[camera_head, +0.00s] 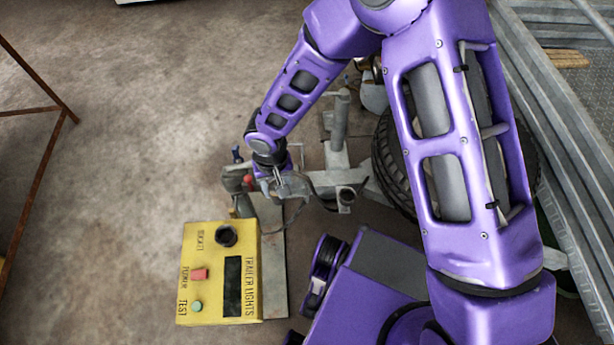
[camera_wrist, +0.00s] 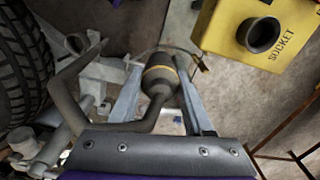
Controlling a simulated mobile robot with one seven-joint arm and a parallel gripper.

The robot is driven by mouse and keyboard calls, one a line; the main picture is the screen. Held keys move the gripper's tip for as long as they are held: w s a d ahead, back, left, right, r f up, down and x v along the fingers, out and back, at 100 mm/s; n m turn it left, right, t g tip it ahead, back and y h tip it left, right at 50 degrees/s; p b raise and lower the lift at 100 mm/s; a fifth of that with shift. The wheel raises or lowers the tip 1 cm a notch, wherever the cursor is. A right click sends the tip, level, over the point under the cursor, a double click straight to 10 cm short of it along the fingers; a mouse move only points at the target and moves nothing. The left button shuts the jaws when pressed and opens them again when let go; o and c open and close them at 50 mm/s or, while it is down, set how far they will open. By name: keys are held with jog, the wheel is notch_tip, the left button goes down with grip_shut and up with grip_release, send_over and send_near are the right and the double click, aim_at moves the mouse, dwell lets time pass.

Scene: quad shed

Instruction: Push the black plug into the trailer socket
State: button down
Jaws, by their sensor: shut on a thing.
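The black plug (camera_wrist: 158,84), dark grey with a yellow band, sits between the two fingers of my gripper (camera_wrist: 160,68) in the wrist view. My gripper is shut on it, and a thick dark cable bends away from it to the left. The trailer socket (camera_wrist: 262,35) is a round dark opening in a yellow box (camera_wrist: 228,22), apart from the plug and to its upper right. In the head view my gripper (camera_head: 272,184) is beyond the yellow box (camera_head: 211,262) and its socket (camera_head: 226,235). The plug cannot be made out clearly there.
The box bears a red switch (camera_head: 200,274), a green button (camera_head: 196,306) and a dark panel (camera_head: 233,286). Grey metal hitch parts (camera_head: 337,160) and a tyre (camera_head: 386,165) stand right of my gripper. Concrete floor (camera_head: 110,190) lies open to the left, beside a rusty frame (camera_head: 40,175).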

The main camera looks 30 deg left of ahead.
jog(key=s+a+r+p, duration=0.1)
jog(key=s+a+r, duration=0.25)
jog(key=s, duration=0.35)
jog(key=s+a+r, duration=0.2)
jog(key=s+a, duration=0.2)
jog(key=s, duration=0.3)
notch_tip(320, 180, down, 6)
jog(key=b, duration=0.4)
jog(key=shift+s+a+r, duration=0.1)
jog(key=shift+r, duration=0.05)
jog(key=shift+b, duration=0.9)
dwell(1.2)
jog(key=shift+f+b, duration=0.45)
jog(key=shift+f, duration=1.3)
dwell(1.2)
grip_release()
dwell(0.3)
